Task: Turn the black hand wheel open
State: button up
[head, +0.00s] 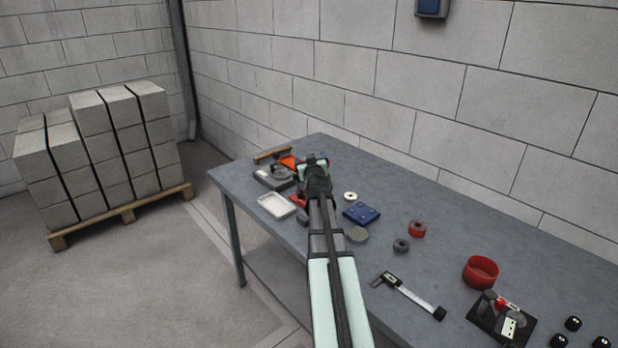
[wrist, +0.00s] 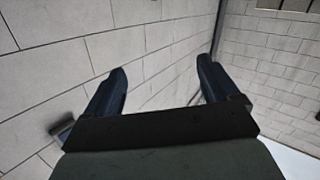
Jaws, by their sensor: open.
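My gripper (head: 313,162) is at the far end of the grey workbench in the head view, seen from behind along my arm. In the wrist view my gripper (wrist: 166,70) has its two dark fingers spread wide, with only wall behind them. A dark grey device with a round top (head: 274,178) sits just left of my gripper. A black base with a red knob and a grey disc (head: 503,318) is at the near right of the bench. I cannot tell which part is the black hand wheel; my gripper and arm hide part of the far end.
The workbench (head: 450,215) also holds a white tray (head: 277,205), a blue block (head: 361,213), a caliper (head: 408,293), a red cup (head: 481,272) and a dark ring (head: 401,246). A block wall runs behind it. Stacked blocks (head: 100,150) stand on a pallet at left.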

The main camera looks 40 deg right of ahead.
jog(key=s+a+f+m+t+y, duration=0.15)
jog(key=s+f+m, duration=0.3)
jog(key=m, duration=1.25)
jog(key=s+f+m+t+y, duration=0.25)
jog(key=s+f+m, duration=0.2)
jog(key=m, duration=1.25)
jog(key=shift+g+y, duration=0.3)
jog(key=shift+y, duration=0.1)
jog(key=x, duration=1.2)
jog(key=shift+w+r, duration=0.1)
jog(key=shift+r, duration=0.05)
jog(key=shift+c, duration=0.3)
jog(key=c, duration=1)
